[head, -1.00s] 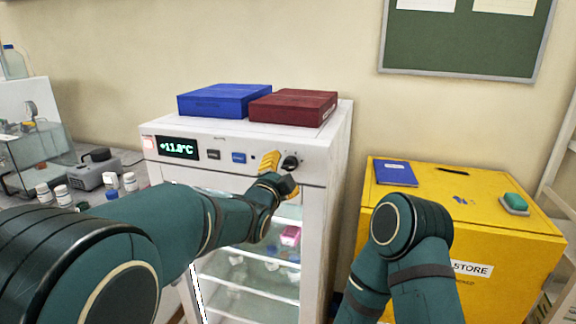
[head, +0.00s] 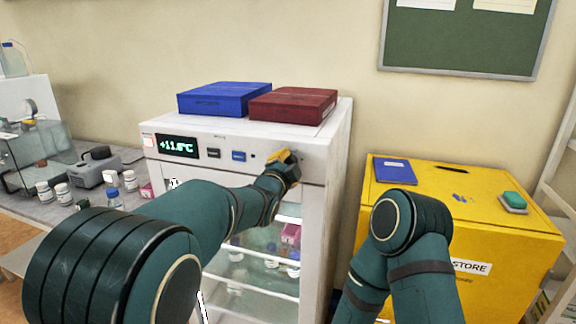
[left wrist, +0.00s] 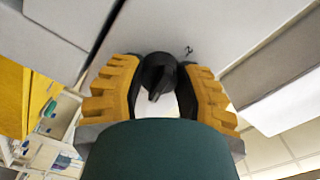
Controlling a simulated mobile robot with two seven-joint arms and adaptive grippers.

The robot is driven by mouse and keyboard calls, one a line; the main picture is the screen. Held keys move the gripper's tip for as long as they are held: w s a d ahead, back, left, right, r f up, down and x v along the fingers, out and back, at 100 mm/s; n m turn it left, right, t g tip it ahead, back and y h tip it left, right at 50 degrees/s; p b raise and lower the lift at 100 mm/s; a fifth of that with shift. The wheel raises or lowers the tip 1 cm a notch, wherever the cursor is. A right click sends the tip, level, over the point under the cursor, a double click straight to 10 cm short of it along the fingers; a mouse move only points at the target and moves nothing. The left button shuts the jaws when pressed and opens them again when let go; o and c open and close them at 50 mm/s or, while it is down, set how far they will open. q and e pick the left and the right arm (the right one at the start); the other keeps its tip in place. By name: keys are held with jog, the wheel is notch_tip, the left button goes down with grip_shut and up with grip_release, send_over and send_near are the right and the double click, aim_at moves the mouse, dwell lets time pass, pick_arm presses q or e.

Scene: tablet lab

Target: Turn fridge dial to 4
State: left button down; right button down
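The fridge (head: 318,185) is white with a glass door. Its display (head: 178,146) glows green and reads about +11.8 °C. The black dial is hidden behind my left gripper (head: 286,168) in the head view. In the left wrist view the dial (left wrist: 158,75) sits between the yellow fingertips of my left gripper (left wrist: 160,85), one finger on each side and both seeming to touch it.
A blue box (head: 224,99) and a dark red box (head: 293,105) lie on the fridge top. A yellow cabinet (head: 500,237) stands to the right. Bottles and a grey device (head: 98,168) are on the bench at left.

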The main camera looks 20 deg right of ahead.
pick_arm(q)
jog(key=shift+f+n+b, duration=0.15)
jog(key=shift+n+b, duration=0.65)
jog(key=shift+b, duration=0.1)
jog(key=n+b, duration=0.2)
jog(key=shift+n, duration=0.3)
jog(key=n+b, duration=0.2)
jog(key=n, duration=0.1)
jog(key=shift+n, duration=0.3)
jog(key=n+b, duration=0.1)
jog(key=n, duration=0.1)
jog(key=shift+n+b, duration=0.3)
jog(key=shift+b, duration=0.1)
jog(key=n+b, duration=0.1)
jog(key=n, duration=0.2)
jog(key=shift+n, duration=0.3)
jog(key=n+b, duration=0.1)
jog(key=n, duration=0.4)
jog(key=shift+n, duration=0.3)
jog(key=shift+d, duration=0.1)
